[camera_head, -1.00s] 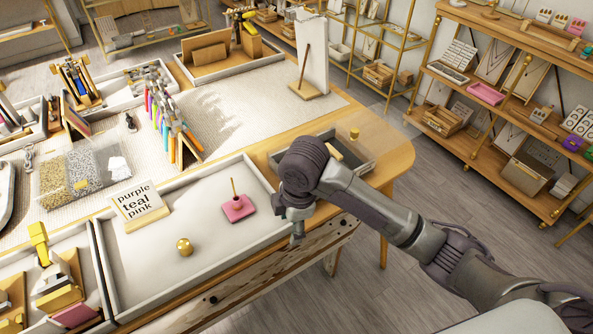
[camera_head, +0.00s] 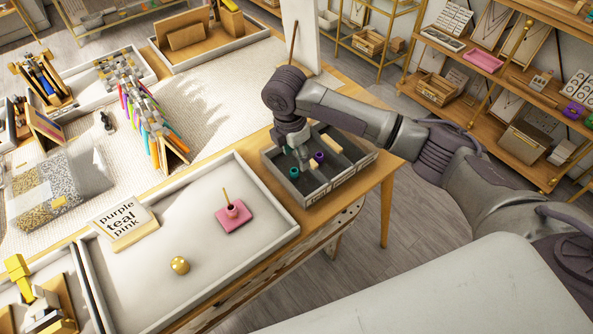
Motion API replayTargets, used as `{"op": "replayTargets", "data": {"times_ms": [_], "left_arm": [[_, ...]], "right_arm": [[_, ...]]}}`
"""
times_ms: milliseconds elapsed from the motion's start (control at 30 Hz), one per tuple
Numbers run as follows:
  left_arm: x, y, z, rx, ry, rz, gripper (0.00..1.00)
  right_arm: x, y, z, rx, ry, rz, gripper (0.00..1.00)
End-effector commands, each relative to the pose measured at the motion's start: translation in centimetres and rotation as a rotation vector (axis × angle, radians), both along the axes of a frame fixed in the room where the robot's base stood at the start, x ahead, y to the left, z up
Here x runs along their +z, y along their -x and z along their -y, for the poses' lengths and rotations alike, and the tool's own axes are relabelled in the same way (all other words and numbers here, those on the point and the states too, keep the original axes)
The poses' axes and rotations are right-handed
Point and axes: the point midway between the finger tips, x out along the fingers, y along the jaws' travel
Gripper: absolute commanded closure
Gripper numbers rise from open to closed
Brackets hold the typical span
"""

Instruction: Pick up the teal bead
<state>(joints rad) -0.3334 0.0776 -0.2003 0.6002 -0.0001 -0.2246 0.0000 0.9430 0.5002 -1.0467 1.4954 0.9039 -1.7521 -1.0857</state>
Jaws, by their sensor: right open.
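A small teal bead (camera_head: 293,172) lies in the near left part of the grey divided tray (camera_head: 318,196). A purple bead (camera_head: 319,157) lies further right in the same tray. Another teal-green piece (camera_head: 288,149) shows at the tray's far left, partly hidden by my arm. My right gripper (camera_head: 306,162) points down into the tray, between the near teal bead and the purple bead. It is open and holds nothing that I can see. Its exact height over the tray floor is hard to tell. My left gripper is not in view.
A white-rimmed tray (camera_head: 282,229) holds a pink base (camera_head: 232,222) with a peg, a brass knob (camera_head: 180,265) and a sign (camera_head: 122,221) reading "purple teal pink". Pale blocks (camera_head: 332,144) lie in the divided tray. Shelves (camera_head: 490,100) stand at the right.

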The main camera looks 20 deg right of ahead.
Motion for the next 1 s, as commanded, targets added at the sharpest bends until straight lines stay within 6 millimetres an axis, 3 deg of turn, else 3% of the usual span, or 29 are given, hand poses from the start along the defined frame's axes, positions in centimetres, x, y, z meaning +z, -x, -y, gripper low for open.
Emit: {"op": "replayTargets", "data": {"times_ms": [67,133,233,333,500,733,1000], "left_arm": [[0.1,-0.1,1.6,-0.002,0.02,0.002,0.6],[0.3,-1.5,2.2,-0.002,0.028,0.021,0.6],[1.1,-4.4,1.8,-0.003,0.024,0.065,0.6],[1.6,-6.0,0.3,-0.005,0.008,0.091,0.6],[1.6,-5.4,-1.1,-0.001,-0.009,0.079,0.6],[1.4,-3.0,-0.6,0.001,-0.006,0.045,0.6],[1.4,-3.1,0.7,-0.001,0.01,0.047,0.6]], "right_arm": [[-0.4,0.0,-0.1,0.002,-0.001,-0.001,0.43],[-0.9,0.1,-0.1,0.002,-0.001,-0.003,0.43],[-2.2,0.3,-0.2,0.003,0.0,-0.003,0.43],[-3.8,0.4,-0.3,0.002,-0.001,-0.003,0.43],[-5.5,0.2,0.0,0.002,0.0,0.001,0.43],[-5.7,0.2,0.0,0.003,-0.001,0.001,0.43],[-5.6,0.2,0.0,0.002,-0.001,0.001,0.86]]}}
